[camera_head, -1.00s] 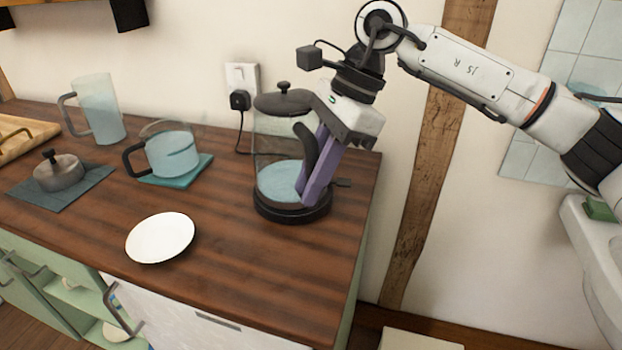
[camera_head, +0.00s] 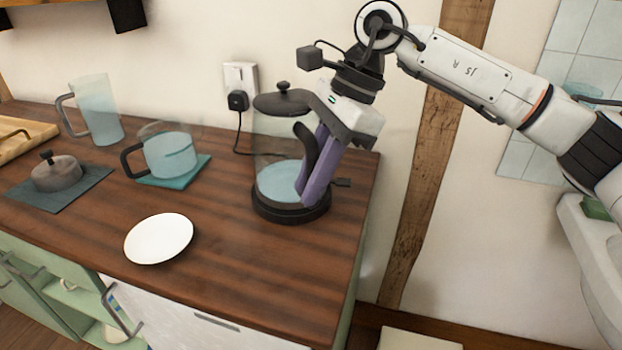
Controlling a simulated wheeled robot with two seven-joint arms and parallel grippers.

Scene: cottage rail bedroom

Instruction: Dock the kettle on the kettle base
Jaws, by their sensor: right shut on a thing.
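The kettle (camera_head: 278,180) is a clear glass jug with a dark lid, a dark handle and bluish water low inside. It stands upright at the right end of the wooden counter, over the round black kettle base (camera_head: 290,213). I see no clear gap between them, but cannot tell if it is fully seated. My right gripper (camera_head: 309,192) reaches down from the upper right, its purple fingers shut on the kettle's handle (camera_head: 304,150). The fingers hide part of the handle and the kettle's right side. My left gripper is not in view.
A cord runs from the base area to a wall socket (camera_head: 240,78). To the left stand a glass pitcher (camera_head: 98,110), a glass pot (camera_head: 172,155) on a teal mat and a small lidded pot (camera_head: 56,174). A white plate (camera_head: 159,238) lies in front. The counter's front right is clear.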

